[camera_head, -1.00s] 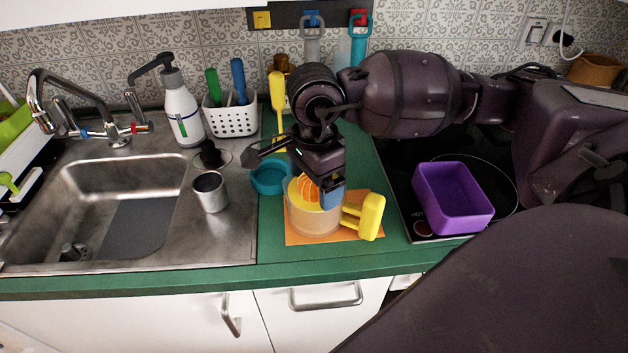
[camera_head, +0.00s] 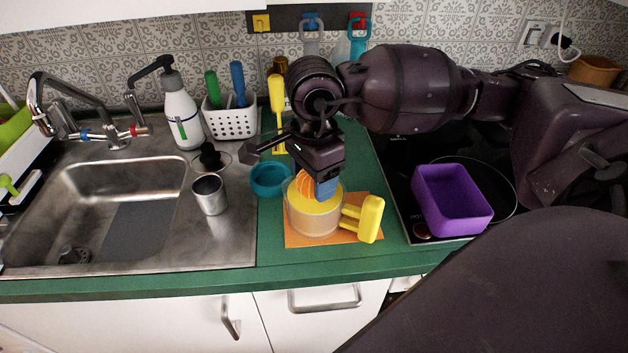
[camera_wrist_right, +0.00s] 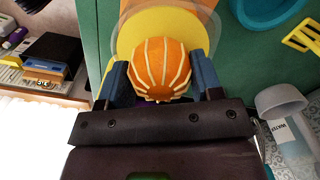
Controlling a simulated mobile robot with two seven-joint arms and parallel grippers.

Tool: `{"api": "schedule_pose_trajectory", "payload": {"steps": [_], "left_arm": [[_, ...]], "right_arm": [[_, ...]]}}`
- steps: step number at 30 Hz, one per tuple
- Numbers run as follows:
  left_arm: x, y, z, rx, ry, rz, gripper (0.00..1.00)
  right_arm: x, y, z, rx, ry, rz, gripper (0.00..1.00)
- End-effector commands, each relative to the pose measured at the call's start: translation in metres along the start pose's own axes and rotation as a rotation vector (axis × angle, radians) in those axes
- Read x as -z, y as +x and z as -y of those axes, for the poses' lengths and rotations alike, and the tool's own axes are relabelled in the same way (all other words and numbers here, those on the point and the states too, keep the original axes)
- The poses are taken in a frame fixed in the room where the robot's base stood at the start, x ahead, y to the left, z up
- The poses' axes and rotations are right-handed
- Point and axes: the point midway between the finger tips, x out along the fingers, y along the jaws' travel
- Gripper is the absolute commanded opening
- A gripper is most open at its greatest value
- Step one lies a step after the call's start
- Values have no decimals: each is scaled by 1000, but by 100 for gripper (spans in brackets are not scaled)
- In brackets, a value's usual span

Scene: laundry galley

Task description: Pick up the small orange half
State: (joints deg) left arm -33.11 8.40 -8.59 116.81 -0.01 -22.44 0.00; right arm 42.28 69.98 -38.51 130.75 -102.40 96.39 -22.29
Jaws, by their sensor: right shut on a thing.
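The small orange half (camera_wrist_right: 159,68) shows in the right wrist view as an orange dome with pale lines, between the two blue fingers of my right gripper (camera_wrist_right: 163,85). In the head view a sliver of the orange half (camera_head: 304,184) shows beside the blue fingertip of the right gripper (camera_head: 318,187). The gripper is shut on it and holds it above a round tub with a yellow top (camera_head: 314,206). How far it is above that yellow surface is hard to tell. My left gripper is not in view.
The tub stands on an orange mat (camera_head: 294,238) with a yellow block-like handle (camera_head: 369,218) at its right. A teal bowl (camera_head: 270,180) is behind left. A metal cup (camera_head: 209,194) is by the sink, and a purple container (camera_head: 452,200) sits on the hob.

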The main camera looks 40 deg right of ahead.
Motion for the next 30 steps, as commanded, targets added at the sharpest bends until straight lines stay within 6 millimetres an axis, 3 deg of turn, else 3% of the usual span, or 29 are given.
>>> {"api": "schedule_pose_trajectory", "payload": {"steps": [18,24,30], "left_arm": [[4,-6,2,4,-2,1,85],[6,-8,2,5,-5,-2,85],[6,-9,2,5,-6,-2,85]], "right_arm": [[0,-148,0,8,1,1,32],[0,-176,0,5,0,1,32],[0,-186,0,2,0,0,32]]}}
